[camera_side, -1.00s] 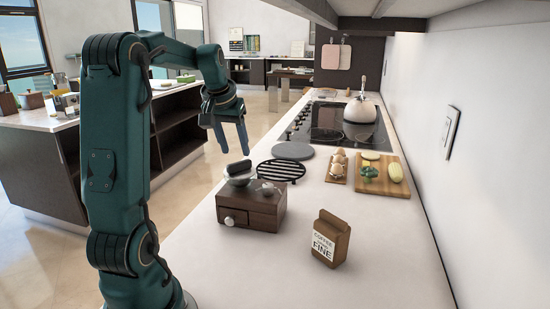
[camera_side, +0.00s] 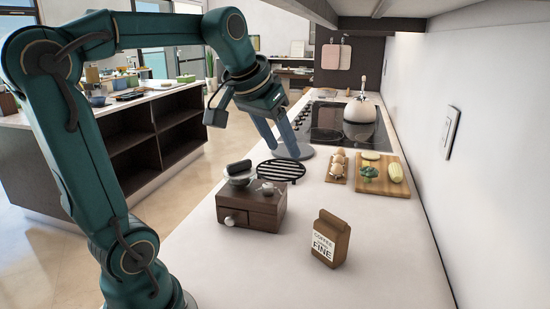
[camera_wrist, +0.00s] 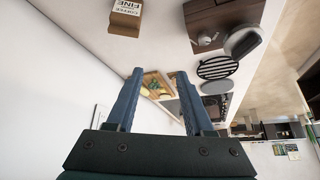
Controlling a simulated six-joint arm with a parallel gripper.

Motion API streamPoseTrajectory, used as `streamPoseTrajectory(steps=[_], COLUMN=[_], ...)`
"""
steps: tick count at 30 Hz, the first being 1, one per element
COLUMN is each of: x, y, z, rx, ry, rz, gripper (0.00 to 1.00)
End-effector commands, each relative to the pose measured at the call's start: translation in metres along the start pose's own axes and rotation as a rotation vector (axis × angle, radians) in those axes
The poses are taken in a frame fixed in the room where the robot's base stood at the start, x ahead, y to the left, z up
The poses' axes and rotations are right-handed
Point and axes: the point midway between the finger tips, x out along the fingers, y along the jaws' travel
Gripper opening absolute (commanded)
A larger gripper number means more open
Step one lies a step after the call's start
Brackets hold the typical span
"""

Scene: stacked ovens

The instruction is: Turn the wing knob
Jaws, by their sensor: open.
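I cannot make out a wing-shaped knob for certain. Small dark knobs (camera_side: 301,118) line the left edge of the black cooktop (camera_side: 330,122) in the side view, too small to tell their shape. My gripper (camera_side: 283,149) is open, with two blue fingers pointing down, near the front left of the cooktop. It hides part of the cooktop's near corner. In the wrist view my gripper (camera_wrist: 158,74) shows its fingers apart with nothing held between them. The cooktop (camera_wrist: 215,106) shows there beyond the right finger.
A grey round plate (camera_side: 304,151) lies behind the fingers, with a black trivet (camera_side: 281,170) nearer. A wooden grinder box (camera_side: 256,208) and a coffee bag (camera_side: 330,239) stand in front. A cutting board (camera_side: 398,189) lies right; a kettle (camera_side: 359,108) is on the cooktop.

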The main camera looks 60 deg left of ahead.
Motion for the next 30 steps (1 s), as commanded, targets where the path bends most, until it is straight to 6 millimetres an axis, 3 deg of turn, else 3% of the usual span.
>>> streamPoseTrajectory(steps=[6, 15, 21, 30], x=[-0.018, -0.037, -0.041, -0.041], y=[0.033, 0.063, 0.070, 0.071], z=[0.022, 0.061, 0.081, 0.086], rx=[0.094, 0.203, 0.233, 0.241], ry=[0.020, 0.031, 0.020, 0.017], rz=[0.058, 0.130, 0.153, 0.159], gripper=[0.53, 0.53, 0.53, 0.53])
